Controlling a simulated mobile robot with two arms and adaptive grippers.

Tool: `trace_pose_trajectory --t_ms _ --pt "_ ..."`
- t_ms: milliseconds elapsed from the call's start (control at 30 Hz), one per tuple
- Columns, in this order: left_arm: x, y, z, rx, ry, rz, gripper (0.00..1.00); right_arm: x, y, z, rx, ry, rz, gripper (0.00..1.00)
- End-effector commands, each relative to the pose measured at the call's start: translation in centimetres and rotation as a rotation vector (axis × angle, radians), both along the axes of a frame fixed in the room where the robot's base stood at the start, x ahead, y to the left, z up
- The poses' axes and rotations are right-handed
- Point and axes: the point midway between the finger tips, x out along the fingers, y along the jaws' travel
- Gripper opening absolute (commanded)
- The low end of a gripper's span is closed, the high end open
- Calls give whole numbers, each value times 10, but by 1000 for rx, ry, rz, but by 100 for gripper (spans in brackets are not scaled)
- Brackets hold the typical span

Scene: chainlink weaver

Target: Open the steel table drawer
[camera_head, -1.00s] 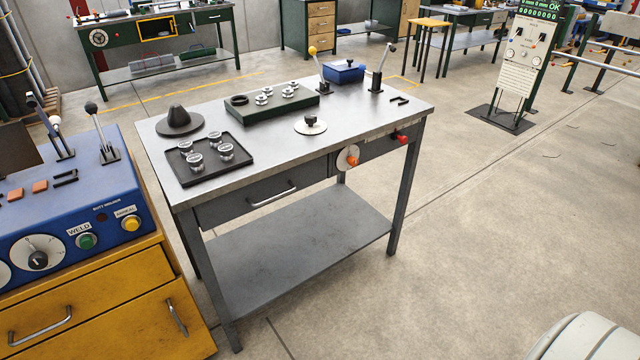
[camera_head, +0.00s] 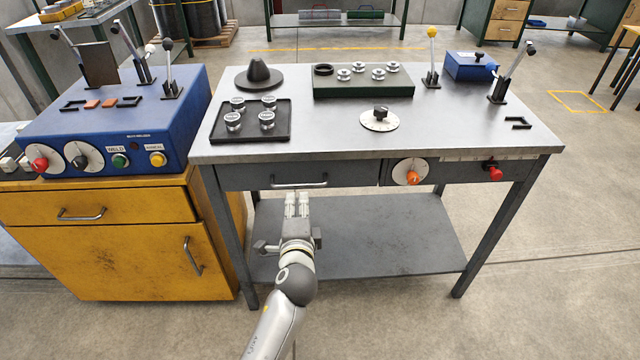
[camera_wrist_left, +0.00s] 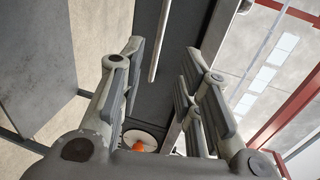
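The steel table (camera_head: 330,138) stands in front of me. Its drawer (camera_head: 240,178), under the left half of the top, looks shut, its front about flush with the frame. The drawer's silver bar handle (camera_head: 299,184) is horizontal. My left gripper (camera_head: 297,203) is just below and in front of the handle. In the left wrist view, my left gripper (camera_wrist_left: 165,62) has its fingers apart, with nothing between the pads. The handle (camera_wrist_left: 159,38) appears beyond the fingertips, between their lines; I see no contact. My right gripper is not in view.
A dial with an orange knob (camera_head: 411,172) and a red knob (camera_head: 492,171) sit right of the drawer. A yellow cabinet (camera_head: 120,240) stands at left. The table's lower shelf (camera_head: 400,235) is below my gripper. A tray of parts (camera_head: 250,133) rests on top.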

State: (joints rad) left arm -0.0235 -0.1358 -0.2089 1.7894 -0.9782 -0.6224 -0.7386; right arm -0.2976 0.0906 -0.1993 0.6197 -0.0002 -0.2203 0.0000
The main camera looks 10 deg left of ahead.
Motion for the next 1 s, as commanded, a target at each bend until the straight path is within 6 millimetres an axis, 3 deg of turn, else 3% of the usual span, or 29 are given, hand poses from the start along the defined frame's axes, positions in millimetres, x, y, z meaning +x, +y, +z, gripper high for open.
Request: trace_pose_trajectory --t_ms 267,533,733,1000 --pt "41 12 -9 0 -1 0 32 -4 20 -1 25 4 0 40" --pt "81 23 -18 -2 0 -1 32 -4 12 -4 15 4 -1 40" --pt "95 27 -22 -1 1 -1 32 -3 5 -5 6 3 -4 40" --pt "98 28 -22 -3 1 -1 32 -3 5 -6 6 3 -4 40"
